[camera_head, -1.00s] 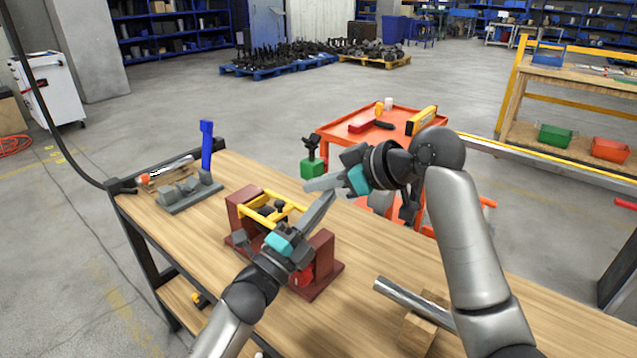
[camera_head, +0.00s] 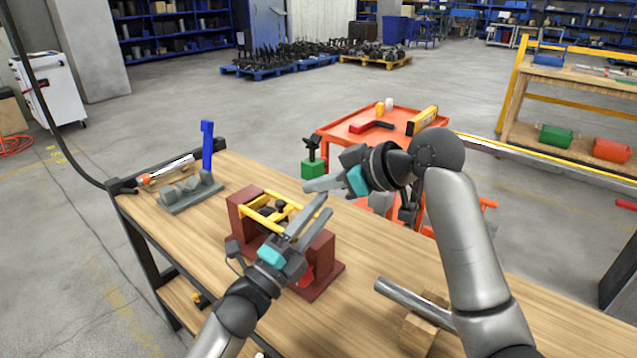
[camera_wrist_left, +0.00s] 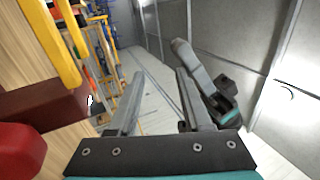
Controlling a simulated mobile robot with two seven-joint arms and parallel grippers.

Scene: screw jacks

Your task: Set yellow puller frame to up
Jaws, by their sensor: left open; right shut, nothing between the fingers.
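The yellow puller frame (camera_head: 257,217) sits between the two uprights of a dark red stand (camera_head: 243,205) on the wooden bench. Its bars lie low and slanted; part of it is hidden behind my left gripper. In the left wrist view, yellow bars (camera_wrist_left: 52,42) show at upper left, beside a dark red block (camera_wrist_left: 45,105) and a red part (camera_wrist_left: 20,150). My left gripper (camera_head: 321,206) is open and empty over the stand's right side; its fingers (camera_wrist_left: 160,78) point past the frame, not around it. My right gripper (camera_head: 308,187) is shut and empty, beyond the stand to the right.
A metal bar (camera_head: 400,298) on wooden blocks (camera_head: 418,335) lies at front right. A green block (camera_head: 313,168) and an orange cart (camera_head: 340,130) are behind.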

